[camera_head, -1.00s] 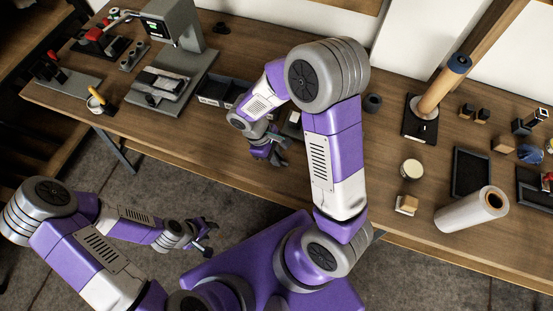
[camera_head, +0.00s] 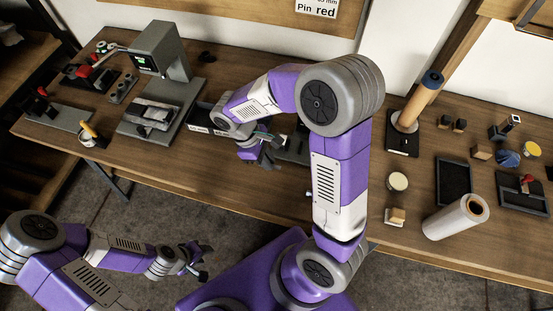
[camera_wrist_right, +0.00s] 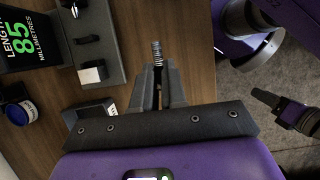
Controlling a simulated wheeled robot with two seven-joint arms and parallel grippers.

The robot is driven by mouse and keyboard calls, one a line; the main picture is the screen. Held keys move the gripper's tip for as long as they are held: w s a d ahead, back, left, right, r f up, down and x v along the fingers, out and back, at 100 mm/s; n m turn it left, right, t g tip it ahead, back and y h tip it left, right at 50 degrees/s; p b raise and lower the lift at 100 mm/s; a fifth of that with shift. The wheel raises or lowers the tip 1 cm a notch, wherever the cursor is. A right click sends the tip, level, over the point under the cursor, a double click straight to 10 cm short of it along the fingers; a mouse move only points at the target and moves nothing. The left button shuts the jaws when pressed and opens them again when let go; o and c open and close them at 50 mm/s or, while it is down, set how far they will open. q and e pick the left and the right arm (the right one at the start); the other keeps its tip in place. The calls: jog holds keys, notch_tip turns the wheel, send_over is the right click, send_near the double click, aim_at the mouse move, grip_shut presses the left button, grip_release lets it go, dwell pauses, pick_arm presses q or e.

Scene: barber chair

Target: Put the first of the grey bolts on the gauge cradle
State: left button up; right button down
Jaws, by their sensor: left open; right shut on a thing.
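The gauge display (camera_wrist_right: 38,38) reads length 85 millimetres. My left gripper (camera_head: 196,264) is open and empty, off the table's front edge.
A yellow-handled tool in a cup (camera_head: 90,132) is left of the gauge. A wooden post (camera_head: 415,105), a black tray (camera_head: 453,181) and a white roll (camera_head: 455,216) are on the right.

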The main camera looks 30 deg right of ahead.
jog(key=w+d+r+p, duration=0.1)
jog(key=w+d, duration=0.1)
jog(key=d, duration=0.4)
jog(key=w+d+r+p, duration=0.2)
jog(key=w+d, duration=0.1)
jog(key=d, duration=0.3)
jog(key=b, duration=0.1)
send_over(292, 148)
jog(key=shift+g, duration=0.3)
notch_tip(292, 148, down, 6)
jog(key=shift+d+f, duration=0.1)
jog(key=shift+d, duration=0.05)
jog(key=shift+f+b, duration=0.55)
jog(key=shift+f, duration=1.45)
jog(key=shift+f, duration=0.15)
jog(key=c, duration=1.2)
grip_release()
